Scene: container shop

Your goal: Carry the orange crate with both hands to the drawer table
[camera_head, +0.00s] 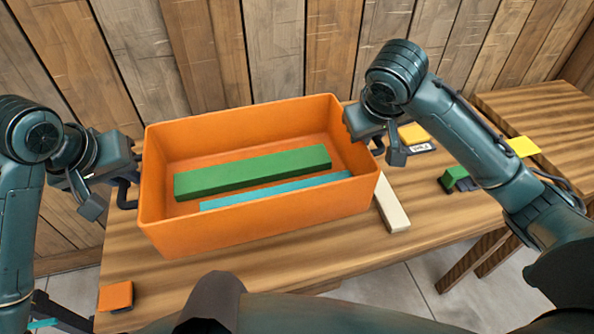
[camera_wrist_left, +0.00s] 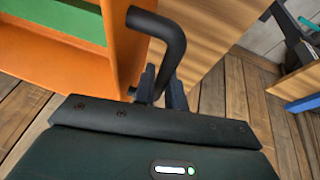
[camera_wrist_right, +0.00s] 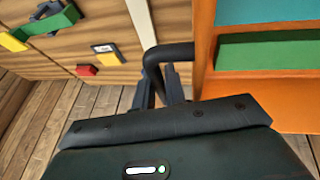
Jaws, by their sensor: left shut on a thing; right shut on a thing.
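The orange crate (camera_head: 255,231) is at the middle of the head view, over the wooden table. A green bar (camera_head: 255,171) and a teal bar (camera_head: 275,192) lie inside it. My left gripper (camera_head: 127,182) is shut on the dark handle at the crate's left end; the handle (camera_wrist_left: 158,27) shows in the left wrist view. My right gripper (camera_head: 374,140) is shut on the handle at the right end, and that handle (camera_wrist_right: 165,55) shows in the right wrist view. I cannot tell whether the crate touches the tabletop.
The wooden table (camera_head: 330,245) carries a cream bar (camera_head: 391,203) beside the crate, an orange block (camera_head: 115,296) at front left, and a green block (camera_head: 453,178) at right. Another wooden table (camera_head: 545,115) stands at the right. A plank wall (camera_head: 275,50) is behind.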

